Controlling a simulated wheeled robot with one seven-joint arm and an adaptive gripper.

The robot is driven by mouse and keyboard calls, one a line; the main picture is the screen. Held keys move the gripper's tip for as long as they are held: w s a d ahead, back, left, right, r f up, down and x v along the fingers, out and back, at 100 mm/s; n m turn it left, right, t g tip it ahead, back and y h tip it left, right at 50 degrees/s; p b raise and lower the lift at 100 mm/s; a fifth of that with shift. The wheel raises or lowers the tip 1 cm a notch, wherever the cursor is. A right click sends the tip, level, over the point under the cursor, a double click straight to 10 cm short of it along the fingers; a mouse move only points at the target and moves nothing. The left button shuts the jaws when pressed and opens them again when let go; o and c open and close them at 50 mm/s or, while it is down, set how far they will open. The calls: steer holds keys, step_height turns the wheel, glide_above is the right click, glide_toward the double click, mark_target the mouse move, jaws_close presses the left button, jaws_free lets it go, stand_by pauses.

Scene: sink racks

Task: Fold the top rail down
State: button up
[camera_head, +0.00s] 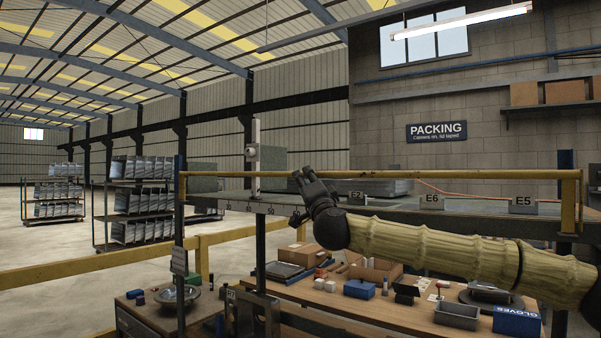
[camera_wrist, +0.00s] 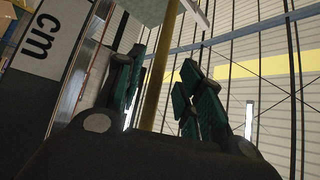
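The top rail (camera_head: 450,174) is a long yellow bar. It runs level along the front of the upper shelf, at the top of yellow end posts. My gripper (camera_head: 299,195) is at the left half of this rail, its upper finger overlapping the rail in the head view. In the wrist view my gripper (camera_wrist: 163,85) is open, its dark green pads apart. The yellow rail (camera_wrist: 153,105) shows in the gap between them. I cannot tell whether it lies between the pads or beyond them, or whether they touch it.
The grey shelf (camera_head: 390,203) behind the rail carries label plates and stacked panels. A pale upright post (camera_head: 256,155) stands just left of my gripper. Below is a workbench (camera_head: 400,310) with boxes and trays. A lower yellow guardrail (camera_head: 90,263) crosses at left.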

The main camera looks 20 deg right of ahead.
steer(key=shift+p+x, duration=0.75)
steer(key=shift+x, duration=2)
